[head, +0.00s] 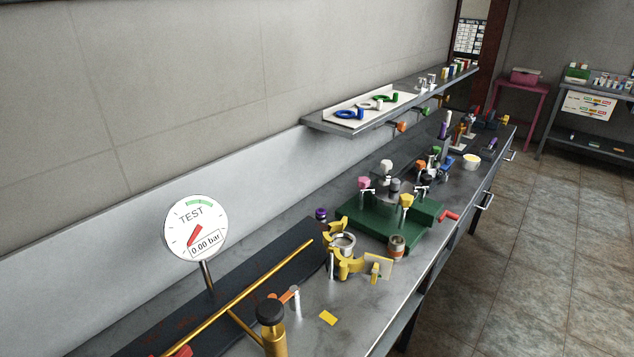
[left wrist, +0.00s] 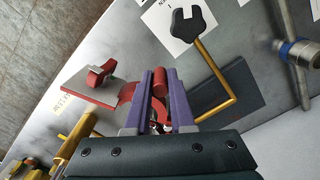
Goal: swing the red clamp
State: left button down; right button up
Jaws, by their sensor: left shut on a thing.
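In the left wrist view my left gripper (left wrist: 160,78), with purple fingers, is shut on an upright red cylindrical part of the red clamp (left wrist: 125,98). More red shows just left of the fingers, and a red curved piece (left wrist: 101,74) stands on a red plate farther left. How the red parts join behind the fingers is hidden. In the head view only a small red piece (head: 181,352) shows at the bottom edge; I cannot tell whether it is the clamp. My right gripper is in neither view.
A gold rod with a dark forked end (left wrist: 190,28) rises close right of the fingers. A blue-collared metal pipe (left wrist: 298,52) is farther right. In the head view a pressure gauge (head: 196,228), a yellow clamp (head: 349,262) and a green valve base (head: 372,232) stand along the bench.

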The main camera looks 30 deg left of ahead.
pick_arm(q)
jog(key=shift+s, duration=0.1)
dwell(0.3)
jog(key=c, duration=0.8)
grip_release()
jog(key=shift+o, duration=0.2)
notch_tip(320, 180, up, 9)
jog(key=p, duration=0.4)
jog(key=shift+f, duration=0.15)
jog(key=shift+r+p, duration=0.4)
jog(key=shift+r, duration=0.2)
jog(key=shift+d, duration=0.1)
